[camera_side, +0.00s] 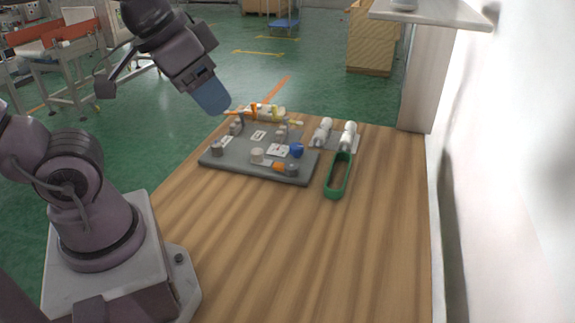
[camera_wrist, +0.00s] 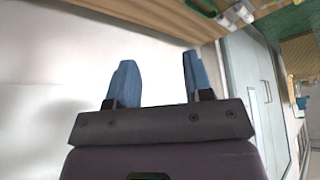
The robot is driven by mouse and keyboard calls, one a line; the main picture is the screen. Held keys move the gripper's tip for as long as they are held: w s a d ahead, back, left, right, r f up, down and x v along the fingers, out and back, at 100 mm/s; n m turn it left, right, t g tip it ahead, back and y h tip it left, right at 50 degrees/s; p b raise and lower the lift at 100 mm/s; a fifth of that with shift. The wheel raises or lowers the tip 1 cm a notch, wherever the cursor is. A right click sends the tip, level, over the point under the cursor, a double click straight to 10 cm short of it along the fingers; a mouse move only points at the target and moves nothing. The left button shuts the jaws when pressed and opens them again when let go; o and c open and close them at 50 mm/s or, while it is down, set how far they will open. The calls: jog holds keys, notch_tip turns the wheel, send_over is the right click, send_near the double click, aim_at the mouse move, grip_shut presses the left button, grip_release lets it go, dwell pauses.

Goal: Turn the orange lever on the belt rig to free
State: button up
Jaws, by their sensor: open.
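A dark grey board (camera_side: 240,162) with several knobs and small parts lies on the wooden table in the side view. An orange piece (camera_side: 278,167) sits by a grey knob at its front right. More orange pieces, one of them upright (camera_side: 254,111), stand on a pale unit (camera_side: 268,109) at the back edge. I cannot tell which orange piece is the lever, or its setting. My gripper (camera_side: 212,97) is above and left of the board's back, apart from it. In the wrist view my gripper (camera_wrist: 158,60) has its two blue fingers spread, with nothing between them.
A green oblong tray (camera_side: 328,187) lies right of the board. White rollers (camera_side: 348,136) lie behind it. A blue knob (camera_side: 297,151) stands on the board. The table front (camera_side: 300,260) is clear. A white wall (camera_side: 510,180) runs along the right.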

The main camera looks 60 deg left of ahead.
jog(key=shift+a+f, duration=0.1)
jog(key=shift+a, duration=0.1)
jog(key=m+g, duration=0.6)
jog(key=m, duration=0.3)
send_over(284, 166)
notch_tip(284, 166, down, 20)
jog(key=f, duration=1.1)
jog(key=shift+w+a+f, duration=0.15)
jog(key=shift+a+f, duration=0.25)
jog(key=c, duration=0.6)
